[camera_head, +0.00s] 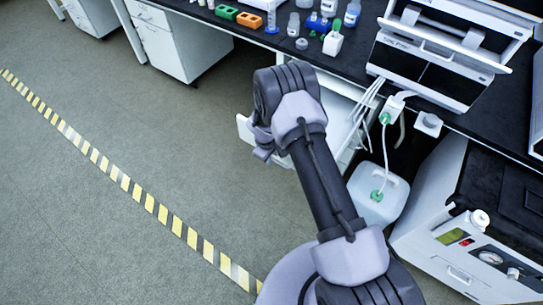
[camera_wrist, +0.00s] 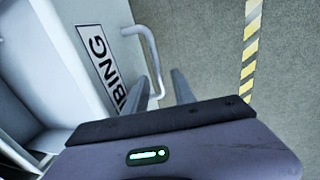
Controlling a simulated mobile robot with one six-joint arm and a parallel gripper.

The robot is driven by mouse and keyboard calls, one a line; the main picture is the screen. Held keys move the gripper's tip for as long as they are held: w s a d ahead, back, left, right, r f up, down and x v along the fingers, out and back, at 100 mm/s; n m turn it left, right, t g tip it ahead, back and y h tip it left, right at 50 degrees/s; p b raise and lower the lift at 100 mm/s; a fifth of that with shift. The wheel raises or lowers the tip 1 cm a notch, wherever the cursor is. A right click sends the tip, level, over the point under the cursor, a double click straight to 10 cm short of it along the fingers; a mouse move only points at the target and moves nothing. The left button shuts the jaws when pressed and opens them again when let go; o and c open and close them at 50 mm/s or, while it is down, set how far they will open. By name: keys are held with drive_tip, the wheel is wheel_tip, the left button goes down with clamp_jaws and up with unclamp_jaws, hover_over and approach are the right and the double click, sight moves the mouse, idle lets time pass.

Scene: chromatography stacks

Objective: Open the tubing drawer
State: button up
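The tubing drawer's white front (camera_wrist: 72,28) shows in the wrist view with a label (camera_wrist: 104,62) whose visible letters read "BING". Its pale bar handle (camera_wrist: 153,58) stands out from the front. My gripper (camera_wrist: 161,90) is open: its two grey fingers are apart, with the lower end of the handle between them and a gap beside it. I cannot tell whether either finger touches the handle. In the head view a white corner of the drawer (camera_head: 243,128) juts out left of my arm, so the drawer looks pulled out. My arm hides most of it and the gripper's fingertips.
The black bench top (camera_head: 345,50) carries bottles, racks and the chromatography stack (camera_head: 435,50). A white jug (camera_head: 378,195) with tubing stands on the floor right of my arm, near a white instrument (camera_head: 440,225). Grey floor left of my arm is clear, crossed by a striped line (camera_head: 125,182).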

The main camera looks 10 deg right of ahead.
wheel_tip(320, 180, up, 17)
drive_tip(key=s+a+p, duration=0.2)
drive_tip(key=p, duration=0.4)
drive_tip(key=shift+s+a+f, duration=0.15)
drive_tip(key=shift+a, duration=0.05)
drive_tip(key=s+d+r+m+t+y, duration=0.1)
drive_tip(key=s+d+r+m, duration=0.15)
drive_tip(key=r, duration=0.95)
drive_tip(key=s+d+r+m+t, duration=0.1)
drive_tip(key=s+r+m, duration=0.3)
drive_tip(key=r, duration=0.9)
drive_tip(key=s+r+m+t+y, duration=0.1)
drive_tip(key=s+r+m, duration=0.2)
drive_tip(key=s, duration=0.8)
drive_tip(key=s+a+r+m+t+y, duration=0.1)
drive_tip(key=s+r+m, duration=0.3)
drive_tip(key=s+r, duration=0.4)
drive_tip(key=s, duration=0.2)
drive_tip(key=shift+s+a+y, duration=0.3)
drive_tip(key=shift+s, duration=0.05)
drive_tip(key=shift+r, duration=0.1)
